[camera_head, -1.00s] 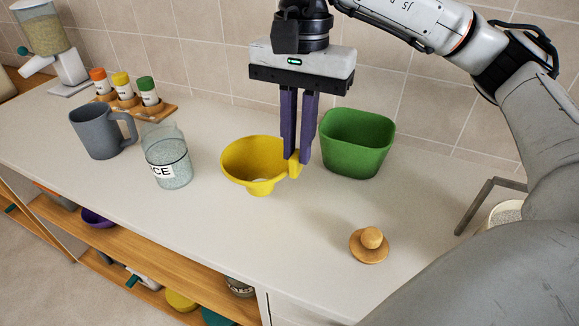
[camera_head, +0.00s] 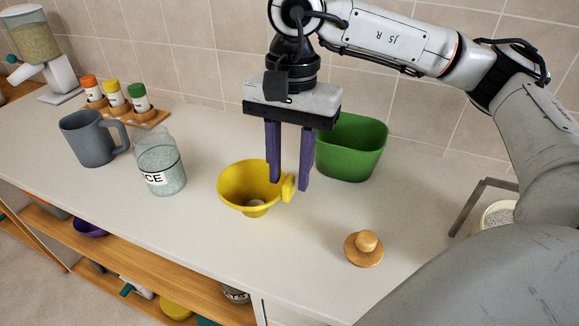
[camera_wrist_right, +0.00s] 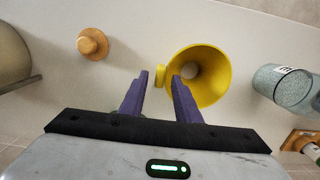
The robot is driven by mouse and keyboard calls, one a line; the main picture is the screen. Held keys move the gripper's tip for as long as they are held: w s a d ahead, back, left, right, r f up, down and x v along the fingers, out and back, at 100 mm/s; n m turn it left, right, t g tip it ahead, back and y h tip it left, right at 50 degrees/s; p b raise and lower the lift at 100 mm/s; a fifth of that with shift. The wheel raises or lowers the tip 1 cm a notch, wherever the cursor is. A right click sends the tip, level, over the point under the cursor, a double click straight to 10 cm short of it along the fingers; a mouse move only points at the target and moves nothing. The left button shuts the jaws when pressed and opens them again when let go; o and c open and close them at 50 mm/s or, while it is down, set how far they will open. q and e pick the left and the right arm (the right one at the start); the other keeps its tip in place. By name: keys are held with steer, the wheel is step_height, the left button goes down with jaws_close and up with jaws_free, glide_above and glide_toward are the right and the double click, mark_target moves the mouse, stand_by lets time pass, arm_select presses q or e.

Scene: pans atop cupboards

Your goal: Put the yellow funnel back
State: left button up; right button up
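The yellow funnel (camera_head: 235,188) stands wide mouth up on the white counter, apparently resting on it. Its tab handle (camera_head: 289,188) points right, and the funnel also shows in the right wrist view (camera_wrist_right: 212,62). My right gripper (camera_head: 288,187) is open, its two purple fingers on either side of the handle with a gap visible. The right wrist view shows the fingers (camera_wrist_right: 159,76) apart with the handle between their tips. My left gripper is not in view.
A green container (camera_head: 350,150) stands just behind the right gripper. A glass rice jar (camera_head: 160,168) and grey mug (camera_head: 88,140) are to the left. A wooden lid (camera_head: 364,250) lies front right. Spice jars in a wooden rack (camera_head: 150,118) stand behind the mug.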

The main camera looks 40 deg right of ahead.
steer(key=shift+r, duration=0.1)
steer(key=r, duration=0.7)
steer(key=shift+w+d+r, duration=0.15)
steer(key=shift+d+r, duration=0.1)
steer(key=shift+r, duration=0.1)
